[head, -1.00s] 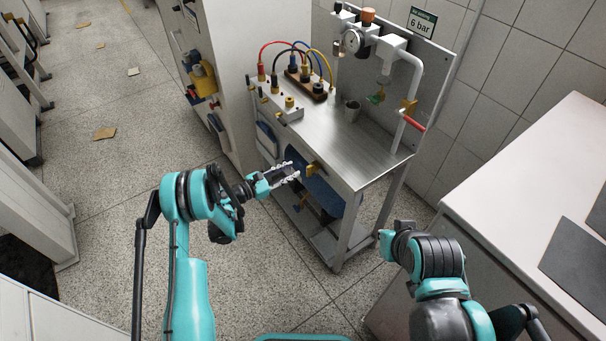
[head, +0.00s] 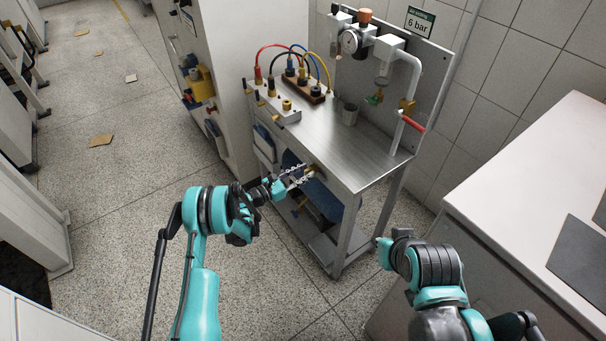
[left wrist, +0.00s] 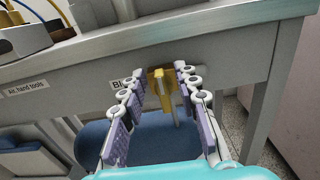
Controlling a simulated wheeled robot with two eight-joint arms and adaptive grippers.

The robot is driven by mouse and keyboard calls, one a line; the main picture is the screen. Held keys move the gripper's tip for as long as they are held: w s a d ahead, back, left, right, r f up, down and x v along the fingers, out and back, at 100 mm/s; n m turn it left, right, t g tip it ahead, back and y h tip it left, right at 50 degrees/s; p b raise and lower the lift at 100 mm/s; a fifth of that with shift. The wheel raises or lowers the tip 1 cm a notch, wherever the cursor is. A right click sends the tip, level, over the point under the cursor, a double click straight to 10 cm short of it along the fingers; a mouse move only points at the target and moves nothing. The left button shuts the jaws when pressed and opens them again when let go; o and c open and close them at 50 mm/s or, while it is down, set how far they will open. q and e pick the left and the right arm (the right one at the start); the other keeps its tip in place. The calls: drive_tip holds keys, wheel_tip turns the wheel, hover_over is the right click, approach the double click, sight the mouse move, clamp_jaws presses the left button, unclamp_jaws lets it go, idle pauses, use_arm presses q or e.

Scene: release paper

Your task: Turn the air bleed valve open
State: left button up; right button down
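The air bleed valve is a small brass-yellow fitting (left wrist: 162,85) on the front edge of the metal workbench, with a thin handle pointing downward. Beside it is a label starting "Bl", partly hidden by a finger. In the head view the valve (head: 313,170) shows just past my left fingertips. My left gripper (head: 297,176) is open, its two fingers one on each side of the valve in the left wrist view (left wrist: 160,74). A gap shows on both sides, so I see no grip. My right gripper (head: 386,247) is low at the right, away from the bench; its fingers are not clear.
The workbench (head: 345,160) carries a hose manifold (head: 285,100), a grey cup (head: 350,113) and a gauge (head: 351,41). A red-handled lever (head: 412,123) is on the right pipe. A blue rounded body (left wrist: 150,140) lies under the bench edge. A white counter (head: 530,190) stands right.

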use_arm(q)
clamp_jaws()
drive_tip(key=m, duration=0.6)
drive_tip(key=s+f+m, duration=0.1)
drive_tip(key=m, duration=0.5)
drive_tip(key=d+f+m, duration=0.1)
drive_tip(key=m, duration=0.5)
drive_tip(key=shift+s+d+f, duration=0.1)
drive_tip(key=shift+s, duration=0.3)
idle(0.3)
